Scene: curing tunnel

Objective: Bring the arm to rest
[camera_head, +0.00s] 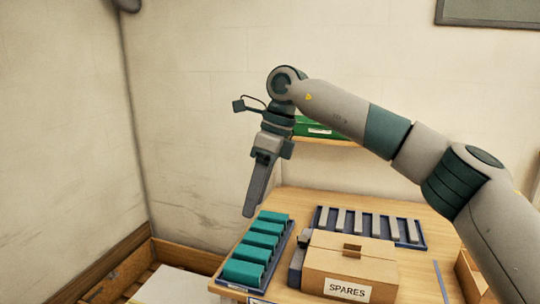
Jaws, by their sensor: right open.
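My right arm reaches in from the right, bent at the elbow high over the table (306,197). Its gripper (250,210) points downward and is open, seen edge-on so the gap between its fingers does not show. It appears empty. It hangs in front of the wall, above the back left end of a blue tray (287,245) with several teal blocks (260,240). I cannot tell how far apart gripper and tray are. My left gripper is not in view.
A box labelled SPARES (345,273) stands at the table's front. Behind it is a blue rack (421,243) with several grey bars (376,226). A green bin (315,129) sits on a wall shelf (335,142) behind the arm. A wooden crate (128,268) lies lower left.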

